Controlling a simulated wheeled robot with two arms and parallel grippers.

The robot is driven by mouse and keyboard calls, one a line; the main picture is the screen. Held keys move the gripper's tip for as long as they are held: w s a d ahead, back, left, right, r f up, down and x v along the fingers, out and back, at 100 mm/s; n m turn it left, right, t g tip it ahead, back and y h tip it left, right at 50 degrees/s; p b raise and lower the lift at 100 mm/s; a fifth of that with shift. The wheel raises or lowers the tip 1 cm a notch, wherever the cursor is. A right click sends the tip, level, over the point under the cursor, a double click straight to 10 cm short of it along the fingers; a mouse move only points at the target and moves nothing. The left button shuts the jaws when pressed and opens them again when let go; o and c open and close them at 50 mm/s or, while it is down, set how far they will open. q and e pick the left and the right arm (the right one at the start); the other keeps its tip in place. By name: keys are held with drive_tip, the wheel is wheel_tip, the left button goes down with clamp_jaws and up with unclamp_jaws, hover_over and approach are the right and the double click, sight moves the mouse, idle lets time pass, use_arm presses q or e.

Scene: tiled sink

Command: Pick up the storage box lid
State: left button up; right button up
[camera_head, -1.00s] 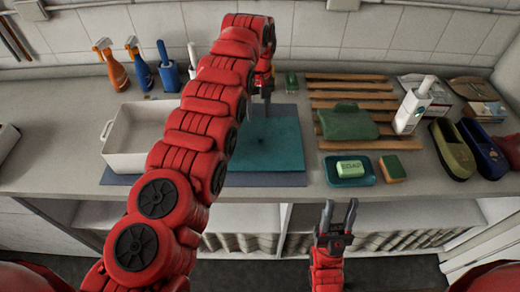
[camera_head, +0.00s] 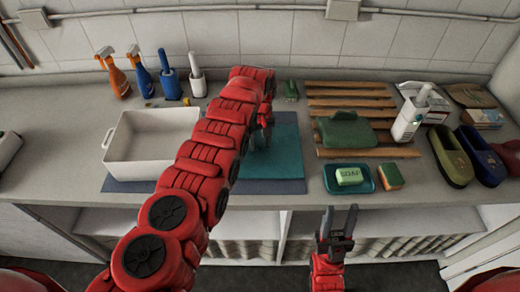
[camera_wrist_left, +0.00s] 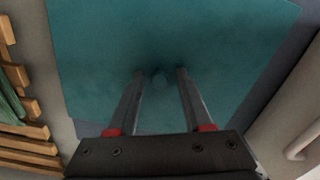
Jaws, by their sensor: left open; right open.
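The storage box lid (camera_head: 285,160) is a flat teal panel lying on a blue-grey mat to the right of the white storage box (camera_head: 128,155). My left arm covers part of the lid in the head view. My left gripper (camera_head: 266,132) points down over the lid, open. In the left wrist view, its parted fingers (camera_wrist_left: 158,72) are around a small, dim knob-like spot on the teal lid (camera_wrist_left: 225,45). Whether the fingertips touch the lid cannot be told. My right gripper (camera_head: 338,210) is open and empty in front of the counter edge.
Spray bottles (camera_head: 117,78) and brushes stand behind the box.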

use_arm(q)
drive_tip(key=shift+c, duration=0.2)
clamp_jaws()
drive_tip(key=shift+r, duration=0.15)
